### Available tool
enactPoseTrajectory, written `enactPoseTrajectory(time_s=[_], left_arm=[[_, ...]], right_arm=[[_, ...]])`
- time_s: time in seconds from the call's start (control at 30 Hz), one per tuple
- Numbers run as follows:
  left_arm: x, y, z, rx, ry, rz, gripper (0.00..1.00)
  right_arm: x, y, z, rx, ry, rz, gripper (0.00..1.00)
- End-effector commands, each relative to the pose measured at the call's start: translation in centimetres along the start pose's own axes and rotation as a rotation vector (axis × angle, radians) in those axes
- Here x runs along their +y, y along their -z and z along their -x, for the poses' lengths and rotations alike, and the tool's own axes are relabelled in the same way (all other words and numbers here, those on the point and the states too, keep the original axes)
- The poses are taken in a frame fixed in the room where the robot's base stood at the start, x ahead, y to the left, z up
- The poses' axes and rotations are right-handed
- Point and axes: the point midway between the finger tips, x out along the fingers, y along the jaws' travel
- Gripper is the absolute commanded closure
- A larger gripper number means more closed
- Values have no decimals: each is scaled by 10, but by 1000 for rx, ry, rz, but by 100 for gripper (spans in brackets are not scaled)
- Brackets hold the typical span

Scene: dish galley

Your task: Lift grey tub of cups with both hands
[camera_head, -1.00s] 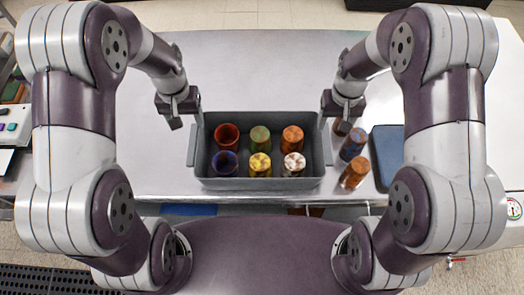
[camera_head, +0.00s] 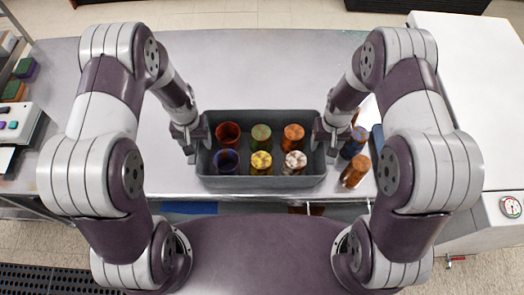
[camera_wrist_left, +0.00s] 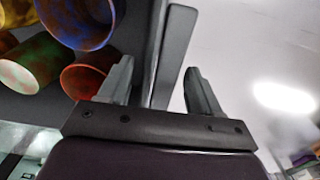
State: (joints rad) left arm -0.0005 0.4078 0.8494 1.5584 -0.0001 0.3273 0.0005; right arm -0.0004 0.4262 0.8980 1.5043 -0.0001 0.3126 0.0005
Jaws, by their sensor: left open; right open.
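The grey tub (camera_head: 262,183) sits on the metal counter near its front edge. It holds several cups in two rows, among them a red cup (camera_head: 228,134), a blue cup (camera_head: 226,160) and a yellow cup (camera_head: 261,162). My left gripper (camera_head: 193,148) is at the tub's left end, open. In the left wrist view its fingers (camera_wrist_left: 158,66) stand apart, with the tub's end handle or rim (camera_wrist_left: 174,55) between them; contact is not visible. My right gripper (camera_head: 327,145) is open at the tub's right end; its fingertips are partly hidden.
A blue patterned cup (camera_head: 355,143) and an orange-brown cup (camera_head: 355,171) stand just right of the tub, close to my right gripper. The counter (camera_head: 262,75) behind the tub is clear. A white unit with a gauge (camera_head: 511,207) is at the right.

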Motion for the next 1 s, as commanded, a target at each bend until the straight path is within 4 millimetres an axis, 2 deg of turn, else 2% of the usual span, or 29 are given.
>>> enactPoseTrajectory(time_s=[0.37, 0.5, 0.57, 0.87, 1.0], left_arm=[[0, 0, -5, 2, 0, 0, 36], [0, 0, -5, 2, 0, 0, 82], [0, 0, -5, 2, 0, 0, 100], [1, 1, -3, 3, -1, -1, 100], [1, 1, 8, 3, -1, -1, 100]], right_arm=[[0, 0, -6, -1, 0, 0, 35], [0, 0, -5, 0, 0, 0, 80], [0, 0, -5, 0, 0, 0, 100], [-1, 0, -4, 1, 1, 1, 100], [-2, 0, 8, 1, 1, 1, 100]])
